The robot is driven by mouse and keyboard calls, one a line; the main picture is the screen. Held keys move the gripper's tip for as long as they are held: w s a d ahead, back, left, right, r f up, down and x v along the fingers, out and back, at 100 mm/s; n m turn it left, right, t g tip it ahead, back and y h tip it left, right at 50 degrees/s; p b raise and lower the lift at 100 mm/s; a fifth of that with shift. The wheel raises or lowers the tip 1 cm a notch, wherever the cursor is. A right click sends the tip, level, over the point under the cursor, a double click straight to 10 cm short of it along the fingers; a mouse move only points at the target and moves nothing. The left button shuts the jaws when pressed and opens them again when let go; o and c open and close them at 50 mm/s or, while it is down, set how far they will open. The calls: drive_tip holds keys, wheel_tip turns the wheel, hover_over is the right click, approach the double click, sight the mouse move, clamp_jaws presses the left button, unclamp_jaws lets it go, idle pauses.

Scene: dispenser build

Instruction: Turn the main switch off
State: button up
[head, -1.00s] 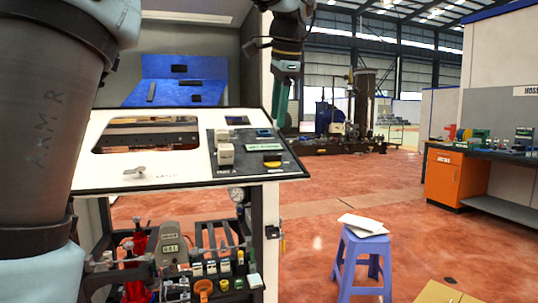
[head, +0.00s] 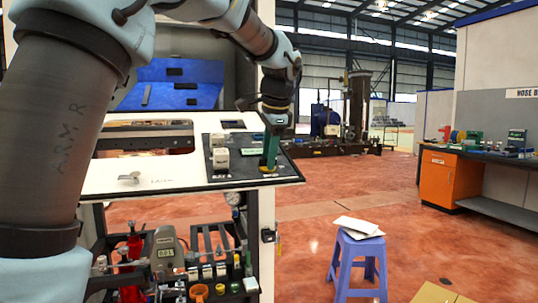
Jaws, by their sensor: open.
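The black control panel (head: 231,171) is at the right end of the white sloped top. It carries pale blocky switches (head: 220,158), a green label (head: 250,151) and a yellow-based control (head: 267,169) near its front right. Labels are too small to read, so I cannot tell for sure which is the main switch. My gripper (head: 269,166) points down with its green fingers at the yellow-based control, hiding most of it and the blue part behind. The jaws are open; I cannot tell whether they touch the control.
A white top (head: 150,171) with a cut-out window and a small latch (head: 130,178) lies left of the panel.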

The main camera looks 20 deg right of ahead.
clamp_jaws()
idle(0.4)
